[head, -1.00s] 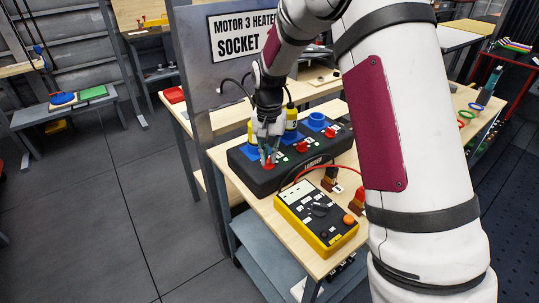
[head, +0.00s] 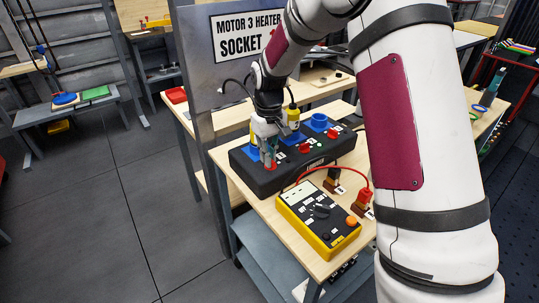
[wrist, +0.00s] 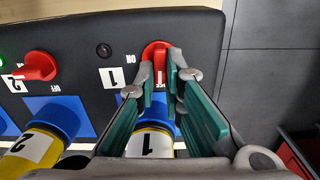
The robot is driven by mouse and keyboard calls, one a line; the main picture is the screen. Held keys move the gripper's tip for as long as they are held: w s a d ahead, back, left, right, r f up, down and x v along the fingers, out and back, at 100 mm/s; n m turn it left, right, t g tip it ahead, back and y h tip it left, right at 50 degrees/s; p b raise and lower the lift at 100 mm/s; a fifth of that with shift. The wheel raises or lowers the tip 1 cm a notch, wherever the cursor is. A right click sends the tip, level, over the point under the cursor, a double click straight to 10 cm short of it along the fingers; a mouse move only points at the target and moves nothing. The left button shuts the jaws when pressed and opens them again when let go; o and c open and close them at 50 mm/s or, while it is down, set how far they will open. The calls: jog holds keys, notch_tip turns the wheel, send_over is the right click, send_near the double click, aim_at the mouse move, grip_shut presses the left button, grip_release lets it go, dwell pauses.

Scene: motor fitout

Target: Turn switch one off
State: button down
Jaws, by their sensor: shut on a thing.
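Switch one is a red knob (wrist: 156,52) on the black socket box (head: 245,165), beside the label "1" and ON/OFF marks. My gripper (wrist: 161,68) is shut on this knob, with its teal-padded fingers at either side of it. In the head view my gripper (head: 268,158) reaches down to the box's left end, and its fingers mostly hide the knob. The small lamp (wrist: 103,50) near label "1" looks dark. The fingers cover part of the OFF mark, and I cannot tell the knob's exact angle.
Switch two (wrist: 36,66) is another red knob, with a lit green lamp beside it. A yellow plug (wrist: 150,142) marked 1 sits close below my fingers. A yellow meter (head: 318,222) with a red lead stands in front of the box. A sign post (head: 200,130) rises at the left.

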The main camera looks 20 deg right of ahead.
jog(key=shift+n, duration=0.4)
jog(key=c, duration=1.7)
grip_release()
notch_tip(320, 180, up, 12)
